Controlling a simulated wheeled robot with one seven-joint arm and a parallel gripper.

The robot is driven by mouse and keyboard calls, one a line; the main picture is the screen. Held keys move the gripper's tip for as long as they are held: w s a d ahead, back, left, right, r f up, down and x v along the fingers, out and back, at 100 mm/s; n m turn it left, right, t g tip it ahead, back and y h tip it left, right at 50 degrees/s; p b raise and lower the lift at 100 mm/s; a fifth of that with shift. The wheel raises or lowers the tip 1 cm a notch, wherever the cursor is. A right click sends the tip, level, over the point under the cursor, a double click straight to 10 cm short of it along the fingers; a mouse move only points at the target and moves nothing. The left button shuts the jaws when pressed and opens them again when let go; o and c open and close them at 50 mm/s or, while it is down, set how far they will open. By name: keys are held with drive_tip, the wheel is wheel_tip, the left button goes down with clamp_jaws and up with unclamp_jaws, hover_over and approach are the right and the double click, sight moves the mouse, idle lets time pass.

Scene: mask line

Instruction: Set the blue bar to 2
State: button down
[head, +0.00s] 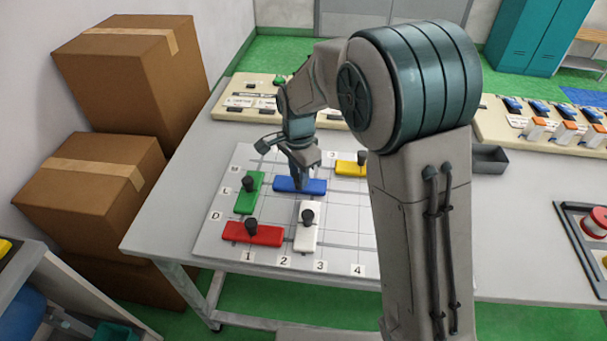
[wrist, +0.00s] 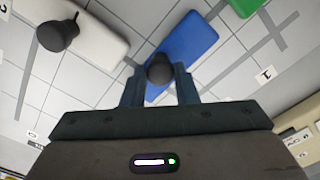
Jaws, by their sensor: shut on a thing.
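The blue bar (head: 312,187) lies left to right on the white grid board (head: 340,215), in its upper middle. My gripper (head: 300,180) is above it in the head view. In the wrist view the blue bar (wrist: 190,45) has a dark round knob (wrist: 160,69), and my gripper (wrist: 160,85) has its two fingers on either side of that knob, shut on it. Number labels 1 to 4 run along the board's front edge, with 2 (head: 284,261) near the middle. Letters stand along the left edge.
A green bar (head: 251,200) stands just left of the blue bar. A white bar (head: 306,238) is below it, a red bar (head: 268,235) at front left, and a yellow bar (head: 347,168) at upper right. Bare squares show at the right; my arm hides part of the board.

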sight(297, 177)
drive_tip(key=shift+a, duration=0.2)
drive_tip(key=c, duration=1.1)
unclamp_jaws()
wheel_tip(297, 177, up, 14)
drive_tip(key=shift+f, duration=0.1)
